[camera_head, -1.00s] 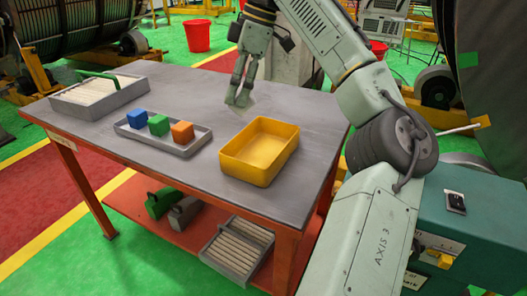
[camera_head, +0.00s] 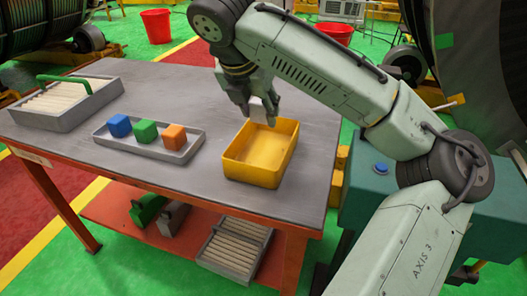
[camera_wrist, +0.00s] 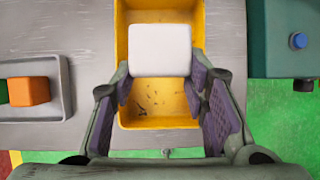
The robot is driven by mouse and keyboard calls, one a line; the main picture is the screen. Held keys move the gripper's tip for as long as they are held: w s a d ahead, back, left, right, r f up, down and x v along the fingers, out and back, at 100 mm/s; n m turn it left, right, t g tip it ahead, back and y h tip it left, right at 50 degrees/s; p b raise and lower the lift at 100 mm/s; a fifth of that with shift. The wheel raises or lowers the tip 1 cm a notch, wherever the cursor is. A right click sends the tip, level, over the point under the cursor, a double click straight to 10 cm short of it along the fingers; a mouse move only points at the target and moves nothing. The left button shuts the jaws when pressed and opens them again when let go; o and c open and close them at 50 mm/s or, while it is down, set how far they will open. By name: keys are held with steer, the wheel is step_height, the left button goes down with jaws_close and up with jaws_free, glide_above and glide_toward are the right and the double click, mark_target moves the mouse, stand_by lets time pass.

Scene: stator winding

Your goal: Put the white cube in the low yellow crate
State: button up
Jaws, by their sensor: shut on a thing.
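The white cube (camera_wrist: 160,50) is between the fingers of my gripper (camera_wrist: 160,88) in the wrist view, with the low yellow crate (camera_wrist: 160,122) below it. In the head view my gripper (camera_head: 260,115) is over the back part of the yellow crate (camera_head: 250,172). The cube (camera_head: 257,108) shows there as a pale patch between the fingers. My gripper is shut on the cube. The part of the crate behind the cube is hidden in the wrist view.
A grey tray (camera_head: 182,156) left of the crate holds a blue cube (camera_head: 119,126), a green cube (camera_head: 145,131) and an orange cube (camera_head: 174,136). A grey box with a green handle (camera_head: 65,85) stands at the table's left. A teal cabinet with a blue button (camera_head: 380,168) stands to the right.

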steer(key=f, duration=0.5)
steer(key=shift+s+d+f+p, duration=0.1)
steer(key=shift+d+f+p, duration=0.1)
steer(key=shift+p, duration=0.1)
steer(key=shift+f, duration=2.4)
steer(key=shift+a+f, duration=0.1)
steer(key=o, duration=1.3)
steer(key=shift+c, duration=0.2)
steer(key=v, duration=1.2)
